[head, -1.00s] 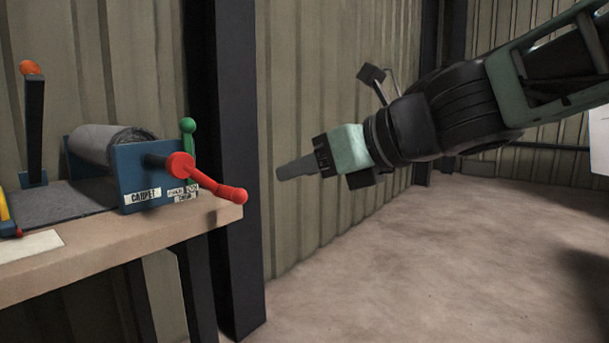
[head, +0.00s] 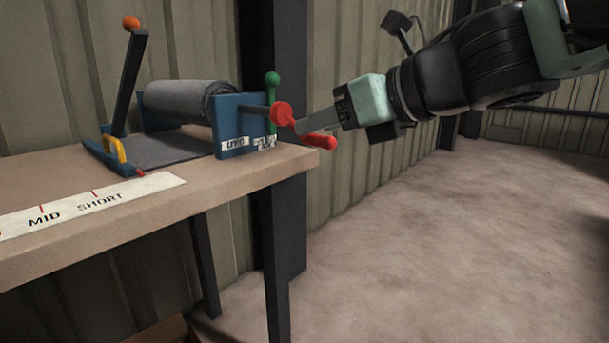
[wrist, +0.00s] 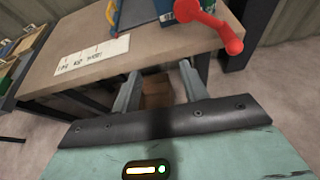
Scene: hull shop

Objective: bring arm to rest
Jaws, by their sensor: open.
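My gripper (head: 318,122) is held out from the right in the head view, in the air by the bench's right end. In that view its fingers overlap the red crank handle (head: 318,141); I cannot tell the gap between them from this view. In the wrist view my gripper (wrist: 158,88) has its two fingers spread apart with nothing between them. The red crank (wrist: 212,25) is beyond and above the right finger there, apart from it. The bench edge lies beyond the fingertips.
The wooden bench (head: 110,228) carries a blue roller stand (head: 235,128) with a grey roll (head: 190,100), a green-knobbed lever (head: 272,90), an orange-knobbed lever (head: 127,70) and a marked strip (head: 85,205). A dark post (head: 287,225) stands behind. Floor (head: 430,240) at right is clear.

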